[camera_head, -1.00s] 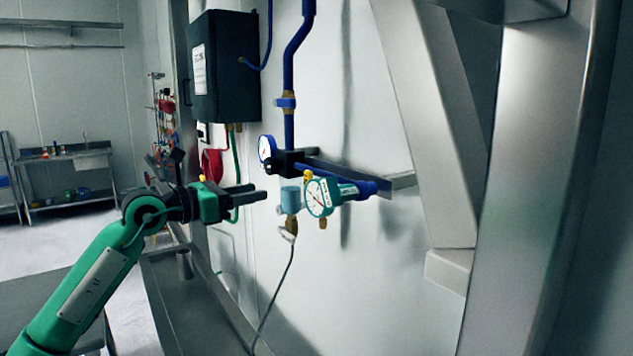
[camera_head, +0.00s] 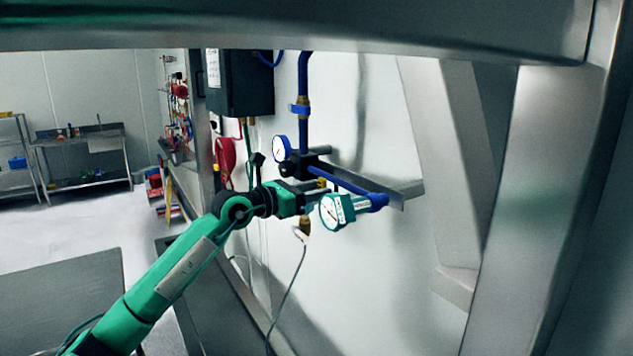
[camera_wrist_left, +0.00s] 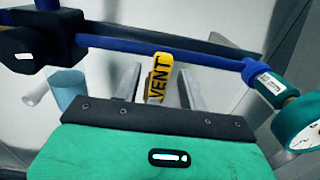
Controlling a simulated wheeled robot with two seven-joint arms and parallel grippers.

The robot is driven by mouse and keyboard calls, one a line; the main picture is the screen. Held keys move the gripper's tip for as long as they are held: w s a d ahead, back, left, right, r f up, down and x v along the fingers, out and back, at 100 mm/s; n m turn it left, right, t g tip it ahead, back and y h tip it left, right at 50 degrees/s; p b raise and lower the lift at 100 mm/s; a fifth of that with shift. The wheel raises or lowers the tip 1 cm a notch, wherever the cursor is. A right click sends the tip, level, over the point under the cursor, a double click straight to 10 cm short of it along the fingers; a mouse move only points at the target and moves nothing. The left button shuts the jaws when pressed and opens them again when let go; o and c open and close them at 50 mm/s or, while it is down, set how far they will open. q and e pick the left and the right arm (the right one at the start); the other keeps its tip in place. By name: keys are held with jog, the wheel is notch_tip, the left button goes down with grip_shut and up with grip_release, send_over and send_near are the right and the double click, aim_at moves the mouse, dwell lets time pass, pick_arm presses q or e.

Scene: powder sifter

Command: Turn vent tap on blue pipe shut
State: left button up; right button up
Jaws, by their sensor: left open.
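The yellow vent tap (camera_wrist_left: 160,78), marked VENT, hangs at the blue pipe (camera_wrist_left: 205,57) in the left wrist view. My left gripper (camera_wrist_left: 160,92) is open, with one finger on each side of the tap. I cannot tell whether either finger touches it. In the head view the gripper (camera_head: 318,193) reaches in from the left just under the blue pipe (camera_head: 350,184). Only a small yellow bit of the tap (camera_head: 322,183) shows there; the rest is hidden. My right gripper is not in view.
A teal gauge (camera_head: 335,211) sits close to the right of the gripper, and a blue gauge (camera_head: 281,148) with a black block (camera_head: 305,166) is above left. A light blue cylinder (camera_wrist_left: 68,88) is near the left finger. A steel beam (camera_head: 300,25) crosses the top.

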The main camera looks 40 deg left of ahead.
pick_arm(q)
jog(key=shift+w+d, duration=0.15)
jog(key=shift+w, duration=0.2)
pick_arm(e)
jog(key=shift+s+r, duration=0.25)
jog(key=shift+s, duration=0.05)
pick_arm(q)
jog(key=shift+c, duration=0.2)
jog(key=c, duration=0.7)
grip_shut()
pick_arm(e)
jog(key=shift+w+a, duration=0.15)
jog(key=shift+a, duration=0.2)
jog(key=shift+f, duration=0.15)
